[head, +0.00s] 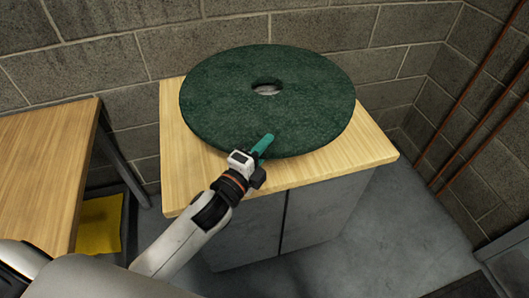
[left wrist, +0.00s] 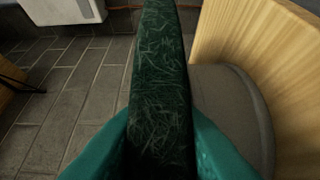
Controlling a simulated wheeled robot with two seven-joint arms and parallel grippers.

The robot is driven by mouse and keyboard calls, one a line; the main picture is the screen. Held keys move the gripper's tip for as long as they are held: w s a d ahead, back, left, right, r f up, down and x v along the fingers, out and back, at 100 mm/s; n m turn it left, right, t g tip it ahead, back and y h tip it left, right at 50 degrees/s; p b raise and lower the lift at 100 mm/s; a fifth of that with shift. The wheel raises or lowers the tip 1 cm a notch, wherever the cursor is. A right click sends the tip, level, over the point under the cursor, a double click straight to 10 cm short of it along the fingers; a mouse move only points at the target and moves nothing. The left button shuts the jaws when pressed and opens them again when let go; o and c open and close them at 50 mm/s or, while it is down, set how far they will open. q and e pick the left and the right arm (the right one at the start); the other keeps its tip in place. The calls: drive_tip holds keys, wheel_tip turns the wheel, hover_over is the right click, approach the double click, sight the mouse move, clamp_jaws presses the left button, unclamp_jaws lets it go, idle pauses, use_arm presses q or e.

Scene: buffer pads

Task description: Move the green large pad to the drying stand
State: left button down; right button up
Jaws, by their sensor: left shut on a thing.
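The green large pad (head: 220,95) is a wide dark green disc with a round hole in its middle. In the head view it lies over a wood-topped cabinet (head: 355,150); whether it touches the top is hard to tell. My left gripper (head: 265,143) is shut on the pad's near rim. In the left wrist view the pad's edge (left wrist: 158,80) runs between the two teal fingers (left wrist: 160,140). My right gripper is not in view. I cannot make out a drying stand for certain in either view.
A wooden table (head: 40,170) stands at the left, with a yellow thing (head: 100,225) below it. Block walls (head: 300,28) close off the back, and brown pipes (head: 480,95) run along the right wall. The grey floor (head: 400,235) right of the cabinet is clear.

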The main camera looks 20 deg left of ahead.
use_arm(q)
drive_tip(key=shift+f, duration=1.25)
drive_tip(key=c, duration=1.2)
unclamp_jaws()
drive_tip(key=shift+f, duration=0.15)
drive_tip(key=shift+c, duration=0.2)
drive_tip(key=shift+s, duration=0.25)
drive_tip(key=b+v, duration=0.2)
drive_tip(key=v, duration=0.9)
drive_tip(key=shift+s, duration=0.3)
drive_tip(key=shift+a, duration=0.15)
